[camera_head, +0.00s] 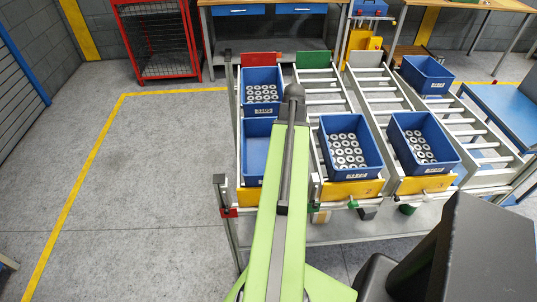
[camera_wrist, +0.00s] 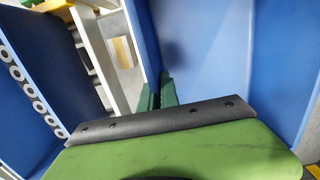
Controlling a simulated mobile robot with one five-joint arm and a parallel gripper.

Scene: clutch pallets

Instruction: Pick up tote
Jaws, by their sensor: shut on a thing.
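An empty-looking blue tote (camera_head: 256,156) sits at the front of the left lane of the rack, partly hidden by my arm. In the wrist view, its pale blue inside (camera_wrist: 210,50) fills the right half. My gripper (camera_wrist: 159,95) shows there as two green fingers past a dark plate, shut on the tote's side wall. In the head view my arm hides the fingers. Another blue tote (camera_head: 262,105), holding several metal rings, stands directly behind in the same lane.
Ring-filled totes stand at the front of the middle (camera_head: 351,175) and right (camera_head: 433,168) lanes. One tote (camera_head: 431,69) sits further back right. Yellow end stops (camera_head: 352,190) edge the lanes. A red cage (camera_head: 158,38) stands behind. The floor (camera_head: 165,170) at left is clear.

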